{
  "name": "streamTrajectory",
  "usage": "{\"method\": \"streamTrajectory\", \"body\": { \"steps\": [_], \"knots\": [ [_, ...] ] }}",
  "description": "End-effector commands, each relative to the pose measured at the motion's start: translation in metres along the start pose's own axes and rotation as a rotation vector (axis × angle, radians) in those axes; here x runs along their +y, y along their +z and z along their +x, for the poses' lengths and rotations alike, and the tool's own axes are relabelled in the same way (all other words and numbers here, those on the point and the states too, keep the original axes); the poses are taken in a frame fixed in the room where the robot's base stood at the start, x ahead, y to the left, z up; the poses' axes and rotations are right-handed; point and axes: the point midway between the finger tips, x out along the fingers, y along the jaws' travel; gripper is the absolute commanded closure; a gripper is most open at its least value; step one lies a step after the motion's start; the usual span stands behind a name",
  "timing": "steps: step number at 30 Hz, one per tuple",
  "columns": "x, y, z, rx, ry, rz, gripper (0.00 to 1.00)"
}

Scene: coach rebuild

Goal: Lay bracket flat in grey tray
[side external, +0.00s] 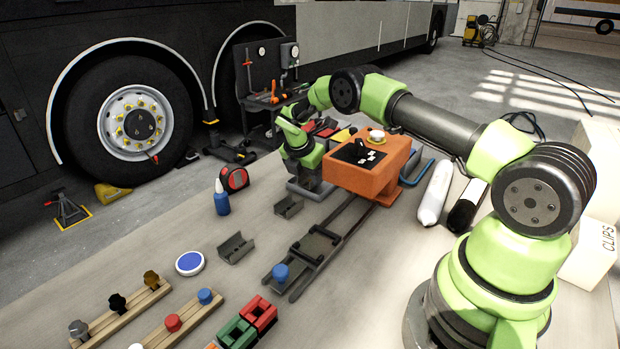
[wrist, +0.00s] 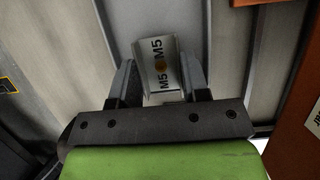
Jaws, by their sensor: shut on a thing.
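The bracket (wrist: 158,50) is a light grey metal piece marked "M5" twice, with an orange dot between the marks. In the wrist view it sits between the two dark fingers of my gripper (wrist: 160,82), which is shut on it. The grey tray (side external: 311,189) shows below my gripper, partly hidden by the orange block. Grey ribbed surfaces (wrist: 235,50) lie under the bracket in the wrist view; whether it touches them I cannot tell.
The orange block (side external: 362,183) stands close on the right of my gripper. Two loose grey channel pieces (side external: 236,248) (side external: 288,207) lie on the bench in front. A blue bottle (side external: 221,198) and a red-black tape measure (side external: 235,179) stand left. A dark rail (side external: 315,246) runs forward.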

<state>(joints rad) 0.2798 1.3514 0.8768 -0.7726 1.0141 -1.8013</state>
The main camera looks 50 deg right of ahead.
Motion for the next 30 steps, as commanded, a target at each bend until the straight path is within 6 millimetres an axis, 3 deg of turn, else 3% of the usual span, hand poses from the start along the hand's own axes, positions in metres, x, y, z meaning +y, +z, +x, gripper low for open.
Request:
{"method": "streamTrajectory", "body": {
  "steps": [3, 15, 16, 18, 30],
  "knots": [
    [0.0001, -0.005, 0.0121, -0.001, 0.001, 0.0, 0.87],
    [0.0, -0.0067, 0.0164, -0.001, 0.0, 0.0, 0.87],
    [0.0, -0.0066, 0.016, -0.001, 0.0, 0.0, 0.51],
    [0.0, -0.0065, 0.0158, -0.001, 0.0, 0.0, 0.35],
    [0.0008, -0.0049, 0.0076, -0.001, 0.003, 0.0, 0.32]
  ]
}}
